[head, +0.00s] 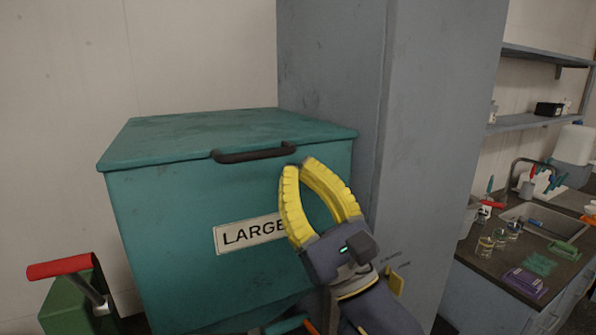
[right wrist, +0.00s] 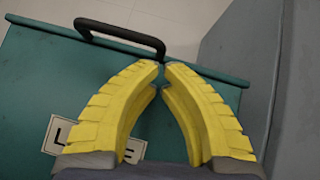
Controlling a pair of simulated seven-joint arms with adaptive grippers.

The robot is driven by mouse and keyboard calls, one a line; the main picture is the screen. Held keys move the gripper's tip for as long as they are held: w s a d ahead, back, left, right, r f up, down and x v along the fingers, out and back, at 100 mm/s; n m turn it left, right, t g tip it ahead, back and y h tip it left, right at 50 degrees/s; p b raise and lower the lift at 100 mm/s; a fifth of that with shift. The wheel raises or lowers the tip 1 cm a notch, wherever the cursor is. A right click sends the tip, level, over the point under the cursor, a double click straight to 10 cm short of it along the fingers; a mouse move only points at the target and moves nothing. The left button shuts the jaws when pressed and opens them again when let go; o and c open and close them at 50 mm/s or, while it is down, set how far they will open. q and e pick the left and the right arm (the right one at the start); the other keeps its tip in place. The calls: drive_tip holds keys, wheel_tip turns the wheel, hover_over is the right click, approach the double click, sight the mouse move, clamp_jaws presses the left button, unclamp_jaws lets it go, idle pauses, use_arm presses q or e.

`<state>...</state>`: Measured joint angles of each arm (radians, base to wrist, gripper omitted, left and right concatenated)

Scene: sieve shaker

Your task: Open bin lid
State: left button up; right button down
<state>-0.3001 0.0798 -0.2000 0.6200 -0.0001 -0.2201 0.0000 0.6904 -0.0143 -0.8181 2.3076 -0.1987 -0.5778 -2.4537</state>
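The teal bin (head: 170,250) has a "LARGE" label (head: 228,238) on its front. Its flat lid (head: 200,130) is closed and has a dark curved handle (head: 255,154) on the front edge. My right gripper (head: 301,164) is in front of the bin, with its yellow fingertips just right of the handle's right end. In the right wrist view, the fingertips (right wrist: 161,68) come together with nothing seen between them. The handle (right wrist: 122,38) lies beyond them and to the left, outside the fingers. My left gripper is not in view.
A tall grey cabinet (head: 430,130) stands close against the bin's right side. A green object with a red handle (head: 60,267) is at the lower left. Farther right is a counter with a sink (head: 540,222), glasses and a purple box (head: 525,283).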

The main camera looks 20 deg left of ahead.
drive_tip(key=shift+r, duration=0.25)
idle(0.3)
